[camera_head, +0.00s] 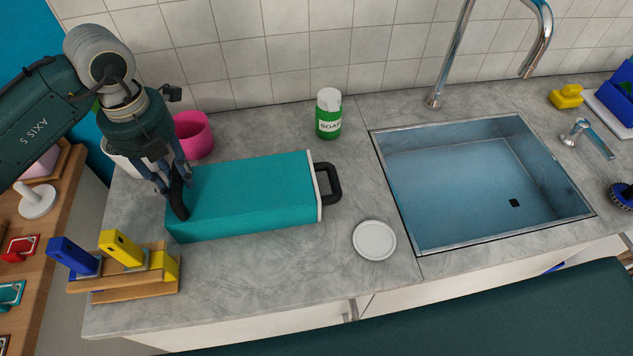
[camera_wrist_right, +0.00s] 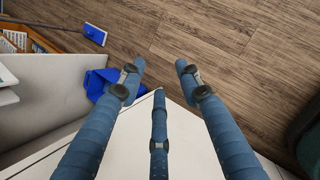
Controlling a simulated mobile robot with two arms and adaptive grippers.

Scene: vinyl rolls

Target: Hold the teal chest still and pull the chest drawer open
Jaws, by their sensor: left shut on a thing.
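The teal chest (camera_head: 250,190) lies on the grey counter, left of the sink. Its drawer front is a thin white panel (camera_head: 318,195) at the right end, with a black loop handle (camera_head: 336,184). The panel sits against the chest body, so the drawer looks closed. My left gripper (camera_head: 174,193) is at the chest's left end, shut on a dark grip (camera_head: 179,203) there; its fingers partly hide it. My right gripper (camera_wrist_right: 160,78) shows in the right wrist view with its fingers apart and nothing between them, near a white cabinet front and above the wooden floor.
A green soap container (camera_head: 328,114) stands behind the chest and a white dish (camera_head: 374,240) lies in front of its right end. A pink cup (camera_head: 194,135) stands behind my left gripper. A wooden rack (camera_head: 135,278) is at front left. The sink (camera_head: 470,180) lies right.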

